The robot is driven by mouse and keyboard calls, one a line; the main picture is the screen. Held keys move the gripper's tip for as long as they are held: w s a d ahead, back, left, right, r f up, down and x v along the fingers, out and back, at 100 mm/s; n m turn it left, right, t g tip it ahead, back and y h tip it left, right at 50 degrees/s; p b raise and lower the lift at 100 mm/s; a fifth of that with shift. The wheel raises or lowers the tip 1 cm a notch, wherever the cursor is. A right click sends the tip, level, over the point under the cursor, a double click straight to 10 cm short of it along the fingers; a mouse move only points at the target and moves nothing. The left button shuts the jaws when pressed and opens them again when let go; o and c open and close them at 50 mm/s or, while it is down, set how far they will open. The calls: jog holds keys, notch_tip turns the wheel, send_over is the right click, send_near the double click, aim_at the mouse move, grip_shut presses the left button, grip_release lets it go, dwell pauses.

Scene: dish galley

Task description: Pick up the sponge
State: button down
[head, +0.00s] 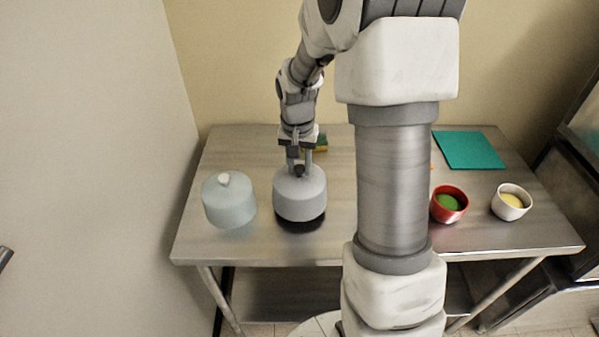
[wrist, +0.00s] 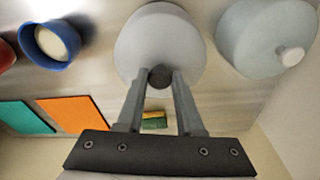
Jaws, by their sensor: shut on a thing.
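The sponge (head: 321,142), green and yellow, lies on the steel table behind my gripper, partly hidden by it in the head view. In the wrist view the sponge (wrist: 154,120) shows between my fingers, beyond the grey dome. My gripper (head: 299,170) is shut on the dark knob (wrist: 161,76) of a grey dome-shaped cover (head: 299,196). A dark round patch (head: 300,224) shows beneath the cover; I cannot tell if it is a plate or a shadow. What is under the cover is hidden.
A pale blue-grey cover (head: 228,203) with a light knob stands left. A red bowl (head: 449,217) and a white bowl (head: 511,215) stand right. A blue bowl (wrist: 66,59), orange mat (wrist: 76,114) and teal mat (head: 469,150) are also on the table (head: 240,150).

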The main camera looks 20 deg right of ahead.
aim_at(300, 184)
jog(key=shift+f, duration=1.45)
jog(key=c, duration=0.5)
grip_release()
jog(key=shift+f, duration=0.1)
jog(key=shift+c, duration=0.2)
